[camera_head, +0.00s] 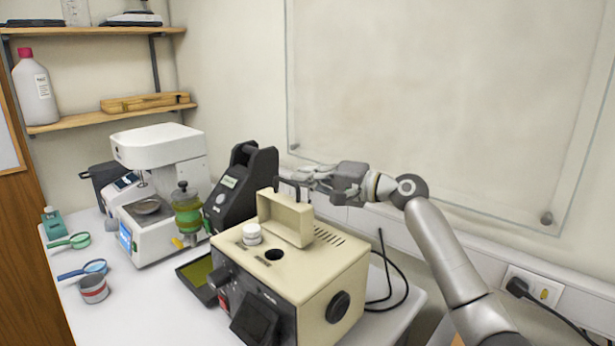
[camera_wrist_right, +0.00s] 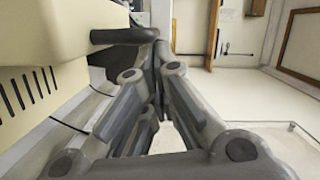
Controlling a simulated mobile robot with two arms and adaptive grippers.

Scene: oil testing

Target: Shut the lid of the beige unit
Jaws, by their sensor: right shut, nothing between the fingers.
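The beige unit (camera_head: 331,282) stands at the front right of the white table. Its lid (camera_head: 284,218) is raised and stands upright on the top face, behind a round dark hole (camera_head: 274,255). My right gripper (camera_head: 283,186) is shut and empty, just behind and above the raised lid's top edge; I cannot tell whether it touches the lid. In the right wrist view, the shut fingers (camera_wrist_right: 155,45) point away beside a beige surface of the unit (camera_wrist_right: 35,60) with vent slots. My left gripper is not in view.
A white cap (camera_head: 252,234) sits on the unit, left of the lid. A black device (camera_head: 240,190) stands behind it on the left, beside a white machine (camera_head: 160,185). A black cable (camera_head: 388,285) hangs at the right. The wall is close behind my right arm.

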